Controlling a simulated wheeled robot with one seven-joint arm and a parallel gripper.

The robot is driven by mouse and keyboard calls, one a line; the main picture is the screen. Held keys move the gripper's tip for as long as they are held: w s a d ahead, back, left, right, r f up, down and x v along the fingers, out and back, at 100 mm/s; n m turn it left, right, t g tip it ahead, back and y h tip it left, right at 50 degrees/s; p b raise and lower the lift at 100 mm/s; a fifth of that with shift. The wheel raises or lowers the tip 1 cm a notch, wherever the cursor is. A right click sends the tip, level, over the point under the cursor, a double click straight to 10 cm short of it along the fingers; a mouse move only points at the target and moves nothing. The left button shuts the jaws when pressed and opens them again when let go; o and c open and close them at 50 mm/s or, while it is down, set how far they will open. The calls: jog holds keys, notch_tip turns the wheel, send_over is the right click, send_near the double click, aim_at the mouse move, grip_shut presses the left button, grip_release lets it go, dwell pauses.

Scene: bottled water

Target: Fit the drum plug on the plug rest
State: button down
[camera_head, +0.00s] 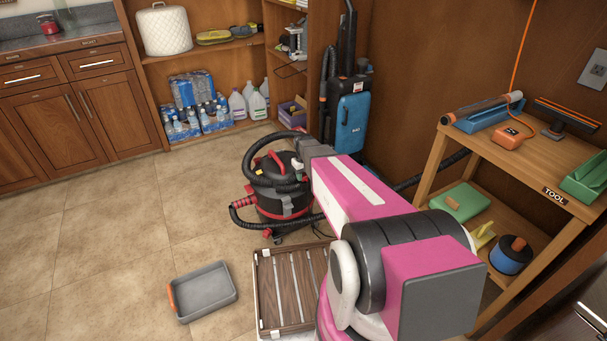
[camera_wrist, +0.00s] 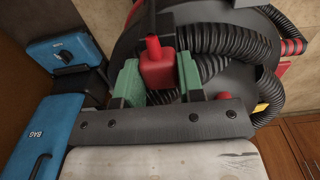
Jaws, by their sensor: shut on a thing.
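My gripper (camera_wrist: 159,78) shows in the wrist view with its two green fingers on either side of a red block-shaped piece, which I take to be the drum plug (camera_wrist: 158,68). The gripper is shut on it. A narrow red neck and a thin dark line extend from its top edge. Behind it is the round black top of the drum vacuum (camera_wrist: 128,45), very near; I cannot tell whether the plug touches it. In the head view the drum vacuum (camera_head: 284,205) stands on the floor, partly behind my arm. I cannot make out the plug rest; it may be hidden.
A ribbed black hose (camera_wrist: 225,42) curls close beside the gripper. A blue upright vacuum (camera_head: 351,122) stands behind. A wooden tool bench (camera_head: 440,150) is at right. A grey tray (camera_head: 205,290) and a slatted wooden panel (camera_head: 290,290) lie on the floor. The left floor is clear.

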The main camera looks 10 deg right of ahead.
jog(key=shift+f, duration=0.65)
dwell(1.4)
jog(key=c, duration=0.7)
grip_release()
jog(key=shift+o, duration=0.2)
jog(key=shift+r, duration=0.1)
notch_tip(320, 180, up, 11)
jog(key=shift+f, duration=0.2)
jog(key=shift+r, duration=0.1)
notch_tip(320, 180, up, 10)
send_over(304, 175)
jog(key=shift+a, duration=0.1)
dwell(0.6)
